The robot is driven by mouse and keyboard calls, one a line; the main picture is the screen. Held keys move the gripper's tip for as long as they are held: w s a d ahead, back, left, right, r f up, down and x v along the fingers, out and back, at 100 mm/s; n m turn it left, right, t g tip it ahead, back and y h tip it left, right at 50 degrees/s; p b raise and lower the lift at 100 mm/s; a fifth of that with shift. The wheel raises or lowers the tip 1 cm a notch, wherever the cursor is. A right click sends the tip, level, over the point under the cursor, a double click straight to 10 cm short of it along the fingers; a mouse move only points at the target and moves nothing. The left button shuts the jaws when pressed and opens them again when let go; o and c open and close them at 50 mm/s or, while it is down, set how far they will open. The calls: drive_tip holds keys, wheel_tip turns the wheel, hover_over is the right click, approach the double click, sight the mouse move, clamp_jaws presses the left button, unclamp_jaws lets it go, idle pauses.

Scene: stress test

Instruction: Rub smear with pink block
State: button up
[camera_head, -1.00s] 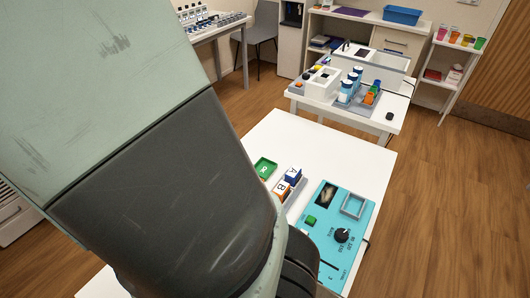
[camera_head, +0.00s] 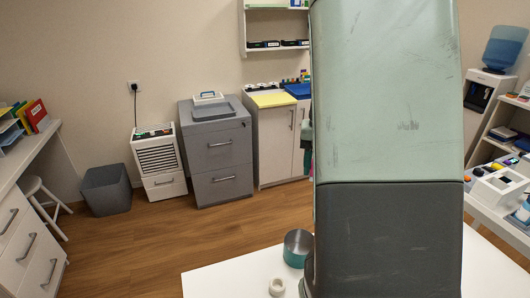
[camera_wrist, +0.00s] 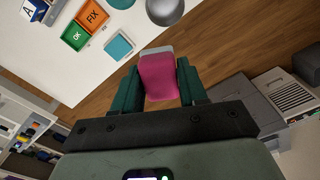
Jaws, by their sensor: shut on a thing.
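A pink block (camera_wrist: 160,78) with a grey end face sits between the two dark green fingers of my gripper (camera_wrist: 160,88) in the wrist view. The gripper is shut on it, and the block is clear of the white table, with the floor seen behind it. In the head view my arm hides most of the gripper; only a sliver of green and pink shows at the arm's left edge. I cannot make out a smear in either current view.
The white table (camera_head: 230,280) carries a metal-and-teal cup (camera_head: 297,248) and a white ring (camera_head: 276,287). The wrist view shows a green OK tray (camera_wrist: 75,36), an orange FIX tray (camera_wrist: 93,15) and a teal square (camera_wrist: 119,46). Grey drawers (camera_head: 216,155) stand beyond.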

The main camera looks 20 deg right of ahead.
drive_tip(key=s+d+f+m, duration=0.3)
drive_tip(key=s+d+f, duration=0.1)
drive_tip(key=s+d, duration=0.45)
drive_tip(key=s+d+f+m, duration=0.4)
drive_tip(key=s+d, duration=0.3)
drive_tip(key=d, duration=0.3)
drive_tip(key=s+d+f+m, duration=0.3)
drive_tip(key=s+f, duration=0.1)
drive_tip(key=s, duration=0.6)
drive_tip(key=s+d+f+m, duration=0.2)
drive_tip(key=s+d+f, duration=0.15)
drive_tip(key=s, duration=0.65)
drive_tip(key=shift+s+f, duration=0.15)
drive_tip(key=shift+f, duration=3.35)
drive_tip(key=shift+a+f, duration=0.1)
drive_tip(key=shift+f, duration=0.15)
drive_tip(key=shift+a+f, duration=0.1)
drive_tip(key=shift+a, duration=3.6)
drive_tip(key=shift+d, duration=0.85)
drive_tip(key=d, duration=0.3)
drive_tip(key=shift+d, duration=1.55)
wheel_tip(320, 180, up, 8)
